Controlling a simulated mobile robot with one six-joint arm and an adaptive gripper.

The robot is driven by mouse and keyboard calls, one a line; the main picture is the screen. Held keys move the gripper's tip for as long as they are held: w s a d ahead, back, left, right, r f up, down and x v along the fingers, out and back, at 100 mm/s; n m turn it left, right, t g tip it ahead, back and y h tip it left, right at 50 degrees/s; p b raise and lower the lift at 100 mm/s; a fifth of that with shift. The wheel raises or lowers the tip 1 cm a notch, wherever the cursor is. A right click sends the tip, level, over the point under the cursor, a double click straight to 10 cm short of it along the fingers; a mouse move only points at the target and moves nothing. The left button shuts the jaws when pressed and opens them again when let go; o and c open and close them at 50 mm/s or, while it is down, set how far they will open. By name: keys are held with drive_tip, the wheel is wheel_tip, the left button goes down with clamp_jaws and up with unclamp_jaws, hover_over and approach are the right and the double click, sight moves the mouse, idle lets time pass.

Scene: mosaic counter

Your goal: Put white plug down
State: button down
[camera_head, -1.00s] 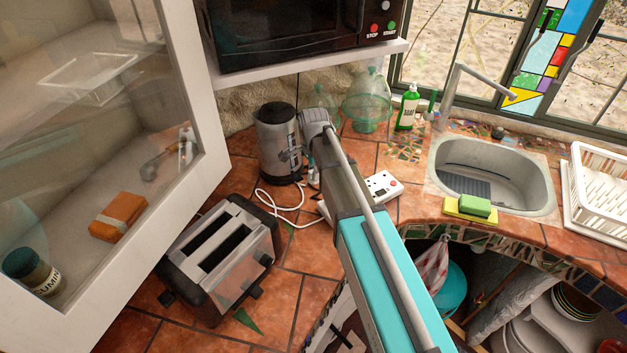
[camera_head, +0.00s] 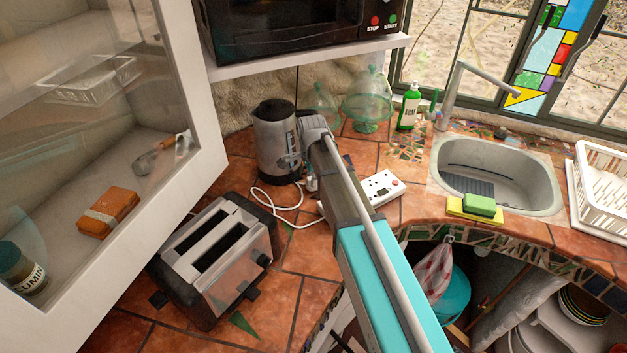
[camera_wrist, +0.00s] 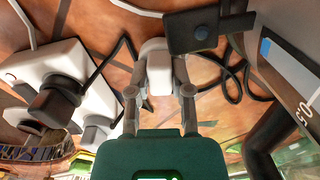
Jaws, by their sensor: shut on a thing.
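In the wrist view, my gripper (camera_wrist: 159,91) is shut on the white plug (camera_wrist: 158,66), with one finger on each side of it. The plug is over the orange-brown tiled counter (camera_wrist: 205,72); I cannot tell whether it touches the tiles. In the head view, my arm hides most of the gripper, close to the kettle (camera_head: 277,145). A white cord (camera_head: 262,199) loops on the counter there.
A toaster (camera_head: 215,255) stands at left. Glass domes (camera_head: 368,103), a soap bottle (camera_head: 408,108) and a sink (camera_head: 497,172) are farther right.

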drive_tip(key=shift+f, duration=0.1)
drive_tip(key=c, duration=0.5)
unclamp_jaws()
drive_tip(key=shift+c, duration=0.2)
wheel_tip(320, 180, up, 12)
drive_tip(key=p, duration=1.2)
idle(0.6)
drive_tip(key=s+d+n, duration=1.3)
drive_tip(key=s+d, duration=0.2)
drive_tip(key=s, duration=0.3)
drive_tip(key=shift+s+d, duration=0.15)
